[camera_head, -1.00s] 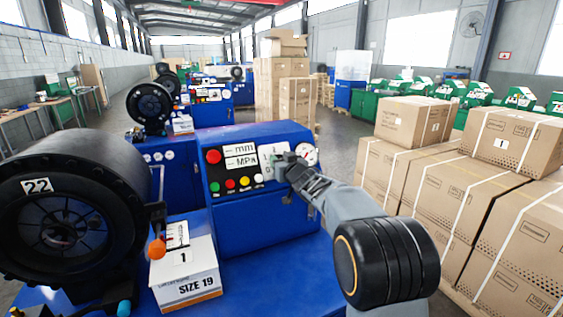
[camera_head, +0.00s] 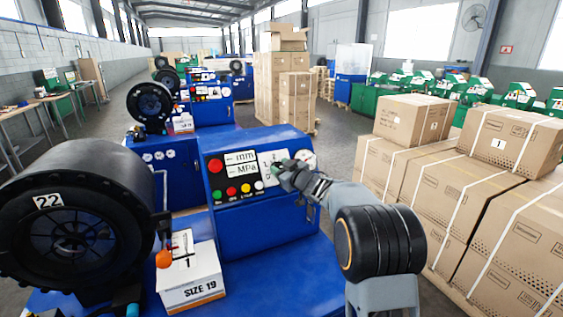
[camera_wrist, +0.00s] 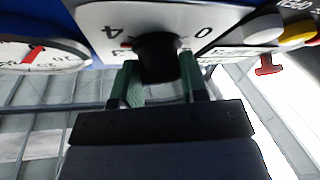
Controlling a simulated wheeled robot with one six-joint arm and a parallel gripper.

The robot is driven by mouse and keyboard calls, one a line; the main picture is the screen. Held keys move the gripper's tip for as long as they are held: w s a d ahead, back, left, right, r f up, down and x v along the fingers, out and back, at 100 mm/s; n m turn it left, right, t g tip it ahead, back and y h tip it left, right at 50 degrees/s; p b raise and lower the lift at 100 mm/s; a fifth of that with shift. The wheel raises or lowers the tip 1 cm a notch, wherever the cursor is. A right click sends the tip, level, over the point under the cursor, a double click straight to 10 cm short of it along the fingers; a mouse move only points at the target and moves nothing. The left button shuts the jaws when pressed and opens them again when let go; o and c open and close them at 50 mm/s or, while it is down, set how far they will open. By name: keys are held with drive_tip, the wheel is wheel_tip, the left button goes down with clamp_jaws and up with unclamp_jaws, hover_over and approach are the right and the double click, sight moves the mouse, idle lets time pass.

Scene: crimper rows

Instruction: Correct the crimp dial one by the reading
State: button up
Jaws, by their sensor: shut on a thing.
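The crimp dial is a black round knob (camera_wrist: 158,58) on a white plate in the wrist view. The numerals 4, 3 and 0 show around it, and a small red mark lies at its left side, between 4 and 3. The plate (camera_head: 268,158) also shows on the blue machine's panel in the head view. My gripper (camera_wrist: 160,85) has green fingertips on either side of the knob and is shut on it. In the head view my gripper (camera_head: 283,170) covers the knob. The mm and MPa displays (camera_head: 240,163) show only dashes.
A round gauge (camera_wrist: 35,55) with a red needle is beside the dial. Coloured buttons (camera_head: 245,188) sit under the displays. A SIZE 19 box (camera_head: 190,280) stands before the machine, beside the black crimper head (camera_head: 75,220) marked 22. Stacked cartons (camera_head: 470,200) stand to the right.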

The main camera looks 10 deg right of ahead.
drive_tip(key=shift+n+g+y+p, duration=0.3)
drive_tip(key=shift+n+p, duration=0.3)
drive_tip(key=shift+n, duration=0.2)
drive_tip(key=shift+n+y, duration=0.3)
drive_tip(key=o, duration=0.9)
drive_tip(key=shift+w+f, duration=0.1)
drive_tip(key=shift+d, duration=0.1)
drive_tip(key=b+v, duration=0.2)
drive_tip(key=v, duration=1.1)
drive_tip(key=shift+s+r+b, duration=0.3)
drive_tip(key=shift+s, duration=0.1)
drive_tip(key=shift+d, duration=0.1)
